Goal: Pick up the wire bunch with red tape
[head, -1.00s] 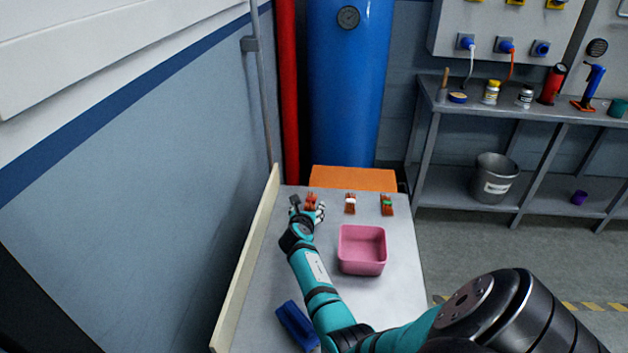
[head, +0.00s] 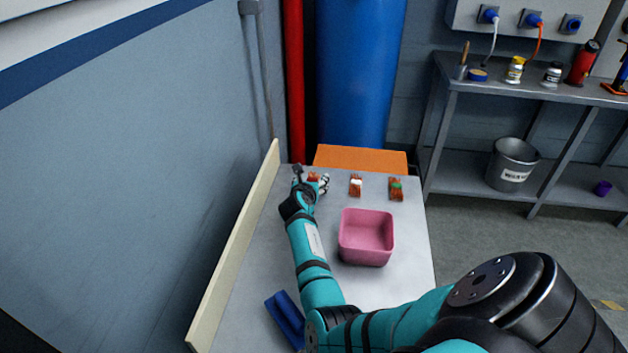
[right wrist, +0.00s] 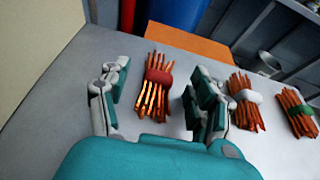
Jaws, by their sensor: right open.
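The wire bunch with red tape (right wrist: 158,84) lies on the grey table between the two fingers of my open right gripper (right wrist: 155,110) in the right wrist view. The fingers stand apart from it on both sides. In the head view the right gripper (head: 311,178) is at the far left of the table and partly hides the red-taped bunch (head: 314,176). The bunch with white tape (right wrist: 246,97) lies just right of the gripper, and the bunch with green tape (right wrist: 297,111) lies farther right. My left gripper is not in view.
A pink bin (head: 366,255) stands on the table (head: 405,275) right of my arm. A blue object (head: 285,318) lies near the front left. A cream board (head: 240,240) edges the table's left side. An orange box (head: 360,158) is behind the table.

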